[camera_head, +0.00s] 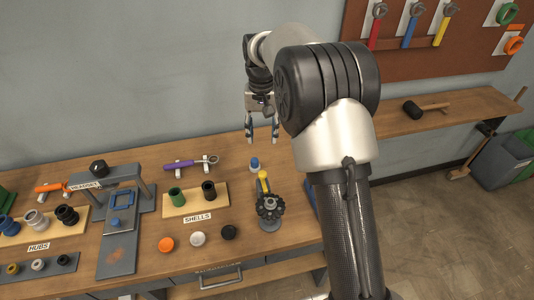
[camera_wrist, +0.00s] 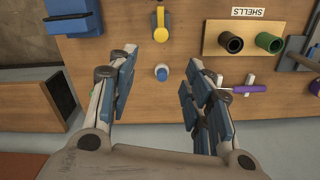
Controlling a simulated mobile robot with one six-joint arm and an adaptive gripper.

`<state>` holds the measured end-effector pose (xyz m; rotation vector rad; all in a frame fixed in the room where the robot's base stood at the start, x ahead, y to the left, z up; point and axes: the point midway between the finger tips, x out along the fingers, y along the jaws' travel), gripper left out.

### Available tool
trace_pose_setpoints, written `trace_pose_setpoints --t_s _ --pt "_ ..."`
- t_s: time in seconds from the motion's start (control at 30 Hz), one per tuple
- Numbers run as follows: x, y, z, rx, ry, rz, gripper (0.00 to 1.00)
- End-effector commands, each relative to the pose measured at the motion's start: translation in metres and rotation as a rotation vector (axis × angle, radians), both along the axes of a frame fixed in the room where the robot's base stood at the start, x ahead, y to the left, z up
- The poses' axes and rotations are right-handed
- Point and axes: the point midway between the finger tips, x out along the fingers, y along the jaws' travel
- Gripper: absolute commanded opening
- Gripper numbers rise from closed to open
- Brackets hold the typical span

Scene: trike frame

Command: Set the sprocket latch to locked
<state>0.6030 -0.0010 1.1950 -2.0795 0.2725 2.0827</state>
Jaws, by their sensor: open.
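A dark toothed sprocket (camera_head: 269,206) stands on a grey mount near the front right of the workbench. A yellow-ended lever (camera_head: 263,176), apparently the latch, sits just behind it; its yellow end (camera_wrist: 161,34) also shows at the top of the wrist view. Whether the latch is locked cannot be told. My gripper (camera_head: 262,136) is open and empty, pointing down above the back of the bench, behind and apart from the lever. In the wrist view its fingers (camera_wrist: 160,60) are spread wide. The sprocket is not clearly visible there.
A small blue-and-white bottle (camera_head: 254,165) stands between the lever and the wall, close to my gripper's line. Orange, white and black caps line the front. A side shelf (camera_head: 440,122) is at right.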

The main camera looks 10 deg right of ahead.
Motion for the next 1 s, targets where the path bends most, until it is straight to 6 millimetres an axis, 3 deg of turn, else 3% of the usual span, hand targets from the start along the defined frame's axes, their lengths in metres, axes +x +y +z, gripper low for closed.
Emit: trace_pose_setpoints --t_s 0.17,0.7,1.0 --pt "-0.001 0.0 -0.023 0.0 0.004 0.0 0.46" --pt "-0.001 0.0 -0.138 0.0 0.004 0.0 0.46" --pt "-0.001 0.0 -0.17 0.0 0.001 0.0 0.46"
